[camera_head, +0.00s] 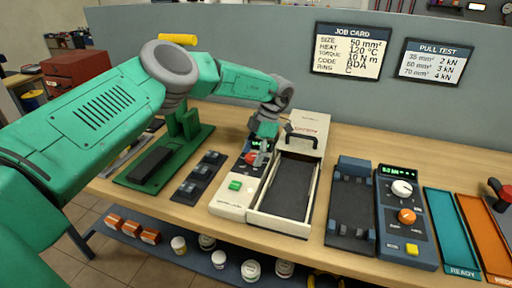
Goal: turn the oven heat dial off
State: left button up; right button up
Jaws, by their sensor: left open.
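The oven is a cream-white unit (228,208) on the bench, with an open-topped dark tray (287,187) and a raised lid with a black handle (303,135). Its dark control panel on the left holds a small green display, a red dial (251,158) and a green button (235,185). My left gripper (262,150) is open and points down at the panel, right by the red dial. Its fingers partly cover the panel, and I cannot tell whether they touch the dial. The dial's pointer setting is not readable. My right gripper is not in view.
Right of the oven stand a dark blue cradle (352,208) and a blue unit with white and orange dials (406,232). Teal (450,232) and orange trays lie further right. A green press (165,160) and black switch block (200,178) stand left. A job card hangs behind.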

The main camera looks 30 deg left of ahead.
pick_arm(q)
jog(key=v, duration=1.2)
jog(key=shift+w+f, duration=0.15)
jog(key=shift+w, duration=0.15)
